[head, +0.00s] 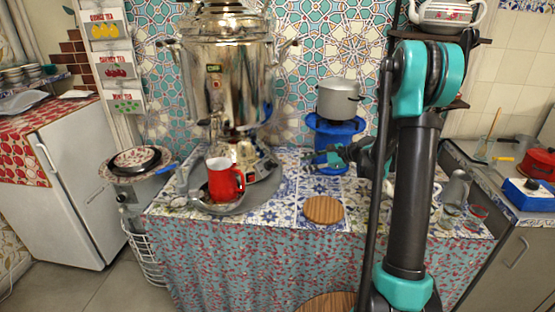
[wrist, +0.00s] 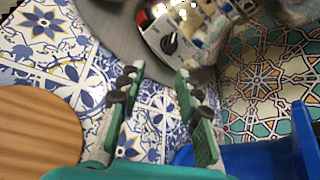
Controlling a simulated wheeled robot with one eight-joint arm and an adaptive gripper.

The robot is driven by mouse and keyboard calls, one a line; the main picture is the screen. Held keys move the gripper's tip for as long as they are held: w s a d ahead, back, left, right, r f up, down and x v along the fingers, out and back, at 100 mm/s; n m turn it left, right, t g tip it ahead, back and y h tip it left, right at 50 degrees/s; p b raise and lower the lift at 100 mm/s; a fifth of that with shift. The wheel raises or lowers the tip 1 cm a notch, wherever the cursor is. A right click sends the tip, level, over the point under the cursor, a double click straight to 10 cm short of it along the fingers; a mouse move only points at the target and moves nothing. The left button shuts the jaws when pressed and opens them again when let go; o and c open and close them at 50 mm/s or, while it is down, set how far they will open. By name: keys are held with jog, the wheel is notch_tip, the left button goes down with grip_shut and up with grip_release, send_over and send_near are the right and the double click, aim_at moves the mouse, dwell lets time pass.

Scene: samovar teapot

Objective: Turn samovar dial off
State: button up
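The silver samovar (head: 225,75) stands on the tiled table at the back, left of centre. Its base (wrist: 172,32) shows at the top of the wrist view, with a black dial (wrist: 169,43) on a light panel and a red part beside it. The dial's exact setting is too small to tell. My gripper (wrist: 155,80) is open and empty, its two green fingers spread and pointing toward the dial, apart from it. In the head view my gripper (head: 325,160) is over the table, to the right of the samovar, in front of the blue stand.
A red mug (head: 224,181) stands on the grey tray (head: 250,200) before the samovar. A round wooden board (head: 323,209) lies on the table. A blue stand (head: 335,132) with a grey pot (head: 339,98) is close to my gripper. Patterned tiles between are clear.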

aim_at(273, 162)
jog(key=shift+m+y, duration=0.4)
jog(key=shift+y, duration=0.1)
jog(key=x, duration=0.5)
jog(key=r+x, duration=0.1)
jog(key=x, duration=0.4)
jog(key=w+x, duration=0.1)
jog(key=x, duration=0.4)
jog(key=shift+w+a+r, duration=0.1)
jog(key=shift+w+a, duration=0.05)
jog(key=shift+a, duration=0.05)
grip_shut()
